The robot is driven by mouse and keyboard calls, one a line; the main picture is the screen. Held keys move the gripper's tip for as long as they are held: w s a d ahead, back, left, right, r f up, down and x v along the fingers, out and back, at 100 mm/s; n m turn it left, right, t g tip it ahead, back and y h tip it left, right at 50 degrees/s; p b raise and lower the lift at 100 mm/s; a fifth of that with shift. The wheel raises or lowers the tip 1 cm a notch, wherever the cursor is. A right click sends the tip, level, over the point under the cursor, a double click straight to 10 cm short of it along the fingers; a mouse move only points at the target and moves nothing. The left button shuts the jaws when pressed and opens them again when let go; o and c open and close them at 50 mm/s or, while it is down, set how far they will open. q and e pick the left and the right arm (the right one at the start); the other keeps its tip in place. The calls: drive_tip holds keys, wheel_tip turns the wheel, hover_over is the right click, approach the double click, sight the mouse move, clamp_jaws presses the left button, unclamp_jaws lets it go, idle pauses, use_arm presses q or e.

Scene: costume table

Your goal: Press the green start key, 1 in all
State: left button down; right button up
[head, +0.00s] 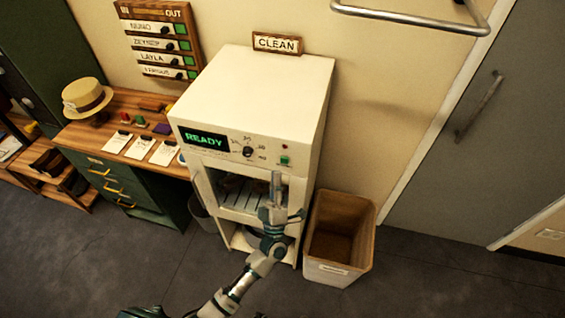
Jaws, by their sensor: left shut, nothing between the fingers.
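The white machine (262,90) stands against the wall with its front towards me. Its dark display (204,138) reads READY in green. The green start key (285,160) is at the right of the front panel, below a small red light (284,147). A dark dial (248,151) sits between display and key. My left gripper (276,178) is shut and empty, pointing up, just below the green key in the picture. Whether it touches the panel I cannot tell. The arm hides part of the machine's open lower front. My right gripper is not in view.
A beige bin (340,236) stands right of the machine. A wooden-topped desk (112,126) with papers and a straw hat (86,97) is at left. A CLEAN sign (277,43) is behind the machine. A grey door (480,130) is at right.

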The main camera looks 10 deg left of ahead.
sight(284, 160)
use_arm(q)
drive_tip(key=shift+w+d, duration=0.2)
drive_tip(key=shift+w, duration=0.4)
drive_tip(key=shift+w+d, duration=0.15)
drive_tip(key=shift+w, duration=0.45)
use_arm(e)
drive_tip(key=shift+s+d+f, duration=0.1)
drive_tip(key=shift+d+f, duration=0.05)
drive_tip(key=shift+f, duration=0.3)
use_arm(q)
drive_tip(key=shift+a, duration=0.15)
drive_tip(key=shift+d, duration=0.2)
drive_tip(key=shift+w+a+r+b, duration=0.1)
drive_tip(key=shift+w+a+b, duration=0.05)
drive_tip(key=shift+b, duration=0.15)
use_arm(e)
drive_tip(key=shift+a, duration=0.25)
use_arm(q)
drive_tip(key=shift+w, duration=0.25)
